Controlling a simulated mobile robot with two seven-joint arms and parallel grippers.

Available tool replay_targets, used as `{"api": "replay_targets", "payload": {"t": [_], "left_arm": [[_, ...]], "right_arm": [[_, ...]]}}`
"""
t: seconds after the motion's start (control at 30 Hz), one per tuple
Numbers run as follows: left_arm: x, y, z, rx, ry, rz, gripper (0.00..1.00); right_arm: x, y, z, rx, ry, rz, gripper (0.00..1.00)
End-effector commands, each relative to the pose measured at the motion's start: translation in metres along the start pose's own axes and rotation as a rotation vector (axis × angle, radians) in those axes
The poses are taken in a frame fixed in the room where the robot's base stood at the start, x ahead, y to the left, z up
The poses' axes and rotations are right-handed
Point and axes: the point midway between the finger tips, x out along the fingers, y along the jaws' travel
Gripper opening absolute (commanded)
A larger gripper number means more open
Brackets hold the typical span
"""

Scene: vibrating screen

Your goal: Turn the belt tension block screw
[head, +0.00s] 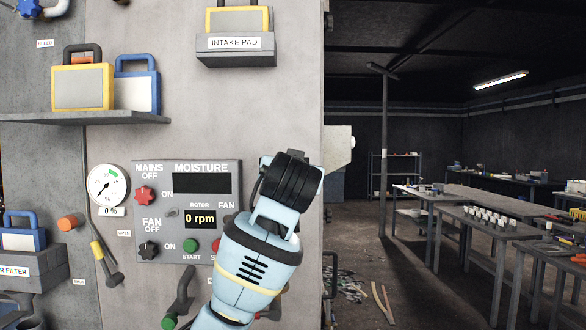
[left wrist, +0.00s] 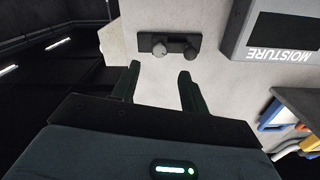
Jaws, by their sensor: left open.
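A small dark block (left wrist: 175,38) is mounted on the grey machine wall near its edge in the left wrist view. It carries a round grey screw head (left wrist: 159,51) and a darker round knob (left wrist: 190,53) beside it. I take this to be the belt tension block. My left gripper (left wrist: 160,72) is open and empty, its two fingers pointing at the wall just short of the block, apart from it. In the head view my left arm stands before the panel's right side; its wrist (head: 288,180) hides the block and the fingers.
The moisture control panel (head: 187,210) with switches and buttons is left of my arm. The intake pad holder (head: 235,52) is above. A shelf (head: 85,118) with filter pads is upper left. Right of the machine edge is open room with work tables (head: 490,224).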

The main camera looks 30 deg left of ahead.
Motion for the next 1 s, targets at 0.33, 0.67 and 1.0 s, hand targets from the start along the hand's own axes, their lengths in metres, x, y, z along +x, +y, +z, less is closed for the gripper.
{"api": "replay_targets", "payload": {"t": [0.33,0.67,1.0], "left_arm": [[0.04,0.0,0.0,0.002,-0.001,-0.001,0.45],[0.072,0.0,-0.001,0.0,0.001,0.001,0.45],[0.077,0.0,0.0,0.001,0.001,0.002,0.45]], "right_arm": [[0.0,0.0,0.001,0.0,-0.002,0.0,0.0],[0.0,0.0,-0.002,0.0,0.003,0.0,0.0],[0.0,0.0,-0.002,-0.001,0.004,0.001,0.0]]}}
